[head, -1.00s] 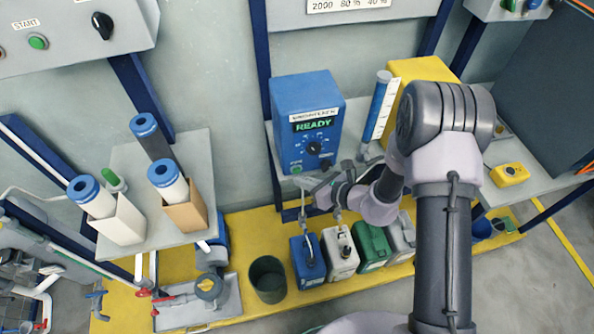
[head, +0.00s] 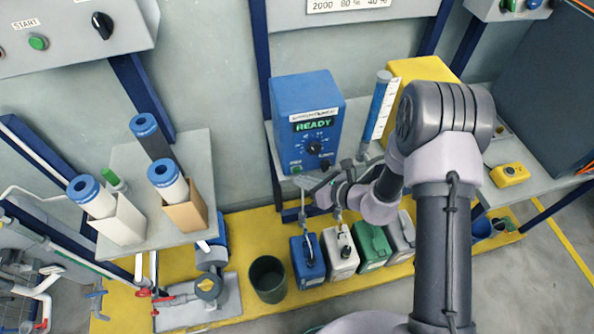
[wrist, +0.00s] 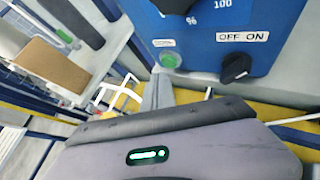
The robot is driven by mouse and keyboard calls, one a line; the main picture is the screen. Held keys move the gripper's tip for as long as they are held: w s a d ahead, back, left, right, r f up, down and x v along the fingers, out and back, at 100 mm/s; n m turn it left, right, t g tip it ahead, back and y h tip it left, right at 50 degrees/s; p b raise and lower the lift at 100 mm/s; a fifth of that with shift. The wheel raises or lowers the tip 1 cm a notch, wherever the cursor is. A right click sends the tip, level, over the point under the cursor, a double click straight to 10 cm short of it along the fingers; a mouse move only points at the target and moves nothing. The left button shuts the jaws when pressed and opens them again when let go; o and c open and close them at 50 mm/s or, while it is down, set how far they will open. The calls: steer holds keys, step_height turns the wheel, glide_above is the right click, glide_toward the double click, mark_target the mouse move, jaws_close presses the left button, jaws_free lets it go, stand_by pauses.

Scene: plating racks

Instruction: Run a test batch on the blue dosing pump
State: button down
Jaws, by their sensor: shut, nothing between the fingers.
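The blue dosing pump (head: 307,95) stands on a grey shelf, and its green display (head: 313,124) reads READY. Below the display is a black dial (head: 314,147). The lower panel has a green button (wrist: 171,60) at left and a black OFF/ON switch (wrist: 236,68) at right in the wrist view. I cannot tell the switch's setting for sure. My gripper (head: 308,187) is shut and empty, just below and in front of the pump's lower front. In the wrist view, its body covers the lower middle, and the button shows just beyond it, apart from it.
A graduated blue tube (head: 376,108) and a yellow box (head: 425,70) stand right of the pump. Several canisters, including a blue one (head: 307,262), stand below on a yellow platform beside a dark bucket (head: 268,279). Filter cartridges (head: 97,198) stand on the left shelf.

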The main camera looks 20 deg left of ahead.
steer(key=shift+w+a, duration=0.2)
steer(key=shift+w, duration=0.1)
steer(key=shift+w+a, duration=0.25)
steer(key=shift+w, duration=0.2)
stand_by(0.8)
steer(key=shift+s, duration=0.1)
steer(key=shift+s+d, duration=0.5)
steer(key=shift+s, duration=0.2)
steer(key=s+d, duration=0.1)
steer(key=s, duration=0.1)
steer(key=s+d+b, duration=0.1)
steer(key=s, duration=0.1)
steer(key=shift+s+d, duration=0.1)
steer(key=shift+d, duration=0.2)
stand_by(0.5)
